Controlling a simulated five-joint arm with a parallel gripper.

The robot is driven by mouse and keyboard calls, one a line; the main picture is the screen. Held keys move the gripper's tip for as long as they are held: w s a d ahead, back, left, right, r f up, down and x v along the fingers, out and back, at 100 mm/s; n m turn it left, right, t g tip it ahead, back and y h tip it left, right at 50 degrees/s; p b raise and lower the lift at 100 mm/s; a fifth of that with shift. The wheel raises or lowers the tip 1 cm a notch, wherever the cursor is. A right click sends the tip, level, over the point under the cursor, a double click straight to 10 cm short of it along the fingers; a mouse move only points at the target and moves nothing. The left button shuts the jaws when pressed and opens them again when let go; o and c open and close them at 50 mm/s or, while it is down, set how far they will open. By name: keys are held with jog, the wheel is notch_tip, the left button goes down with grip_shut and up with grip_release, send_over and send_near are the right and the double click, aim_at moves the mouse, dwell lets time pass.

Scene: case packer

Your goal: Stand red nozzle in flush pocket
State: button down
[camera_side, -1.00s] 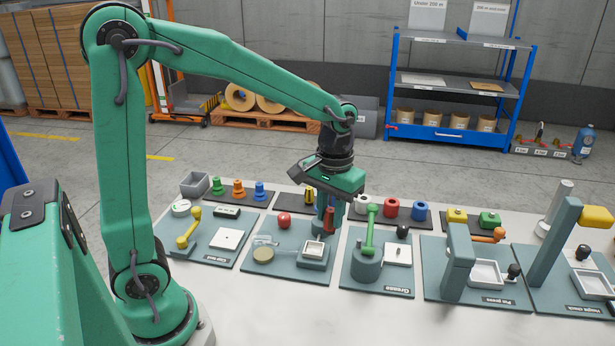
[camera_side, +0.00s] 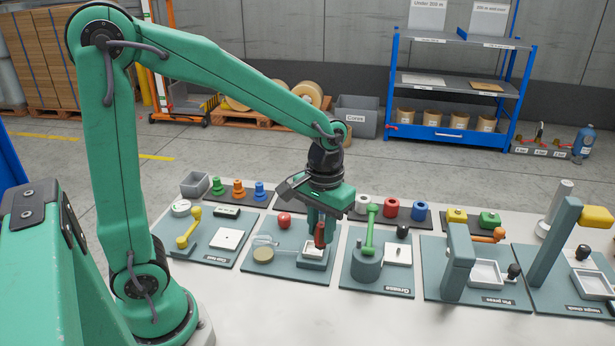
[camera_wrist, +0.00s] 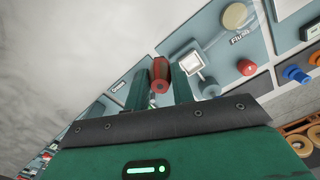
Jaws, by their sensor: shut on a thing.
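The red nozzle (camera_side: 320,236) is upright or nearly so between the fingers of my gripper (camera_side: 319,239), which is shut on it. It also shows in the wrist view (camera_wrist: 160,71) between the green fingers. The flush pocket (camera_side: 312,254) is a white-rimmed square on a raised teal block. In the side view the nozzle's lower end overlaps the pocket's back right part. In the wrist view the pocket (camera_wrist: 192,62) shows to the right of the nozzle, beside a finger. I cannot tell whether the nozzle's lower end touches it.
A red ball knob (camera_side: 284,219) and a round tan disc (camera_side: 263,254) are on the same teal plate, left of the pocket. A green-handled post (camera_side: 370,238) stands close on the right. Black mats with coloured parts lie behind. The white table's front is clear.

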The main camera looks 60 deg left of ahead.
jog(key=w+a+f, duration=0.1)
jog(key=a, duration=0.1)
jog(key=w+a+f, duration=0.1)
jog(key=a+f, duration=0.1)
jog(key=a, duration=0.1)
jog(key=w+a+f, duration=0.1)
jog(key=a, duration=0.1)
jog(key=shift+w+a+f, duration=0.15)
jog(key=shift+a+f, duration=0.05)
jog(key=shift+f, duration=0.2)
jog(key=shift+f, duration=2)
jog(key=shift+f, duration=0.1)
jog(key=c, duration=1.2)
grip_release()
notch_tip(320, 180, up, 12)
jog(key=shift+w+r, duration=0.15)
